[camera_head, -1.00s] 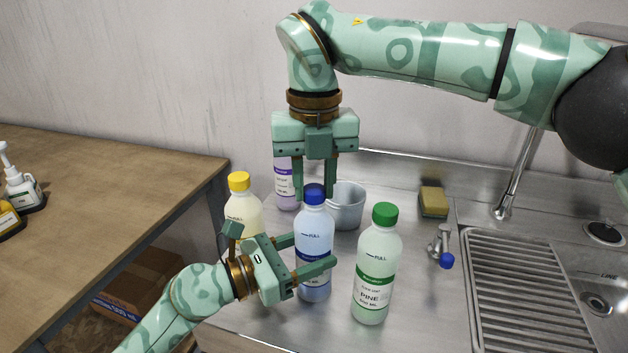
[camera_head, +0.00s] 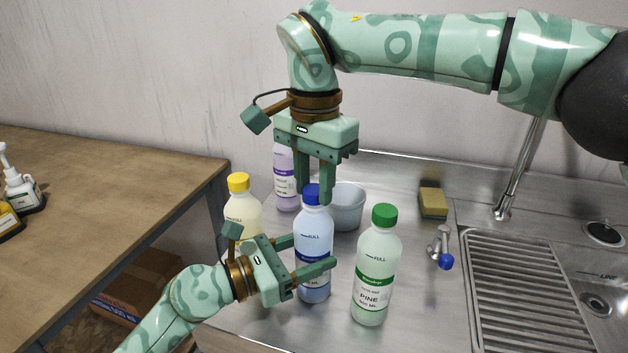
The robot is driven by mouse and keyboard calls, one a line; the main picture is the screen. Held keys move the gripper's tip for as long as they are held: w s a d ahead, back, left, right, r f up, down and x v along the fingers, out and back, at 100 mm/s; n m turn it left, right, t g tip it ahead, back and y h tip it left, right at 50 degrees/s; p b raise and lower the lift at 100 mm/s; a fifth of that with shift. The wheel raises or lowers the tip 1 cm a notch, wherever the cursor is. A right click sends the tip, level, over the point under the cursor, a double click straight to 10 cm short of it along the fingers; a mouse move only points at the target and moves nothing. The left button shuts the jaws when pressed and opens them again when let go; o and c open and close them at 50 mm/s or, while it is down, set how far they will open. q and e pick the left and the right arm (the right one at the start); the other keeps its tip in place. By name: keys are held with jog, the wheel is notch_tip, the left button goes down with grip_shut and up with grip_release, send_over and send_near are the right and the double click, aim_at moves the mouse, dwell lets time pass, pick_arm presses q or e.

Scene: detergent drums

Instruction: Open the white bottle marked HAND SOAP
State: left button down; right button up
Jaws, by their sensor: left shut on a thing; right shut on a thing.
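A pale, whitish-blue bottle (camera_head: 314,226) with a blue cap (camera_head: 312,194) and a blue label stands upright on the steel counter. Its label is mostly hidden by my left gripper, and I cannot read HAND SOAP on it. My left gripper (camera_head: 312,254) is shut on this bottle's body from the left, one finger on each side. My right gripper (camera_head: 314,197) points straight down from above and is shut on the blue cap. The cap still sits on the bottle's neck; I cannot see a gap under it.
A green-capped PINE bottle (camera_head: 374,266) stands close on the right, a yellow-capped bottle (camera_head: 242,208) on the left. Behind are a purple-labelled bottle (camera_head: 285,180) and a grey cup (camera_head: 347,205). A sponge (camera_head: 433,203), a blue-knobbed tap (camera_head: 442,248) and a sink lie right.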

aim_at(314, 189)
pick_arm(q)
jog(key=shift+f, duration=0.2)
pick_arm(e)
jog(key=shift+r, duration=0.15)
jog(key=shift+r, duration=0.95)
jog(key=shift+r, duration=2)
pick_arm(q)
jog(key=c, duration=0.6)
grip_release()
jog(key=shift+o, duration=1.2)
jog(key=shift+r, duration=0.1)
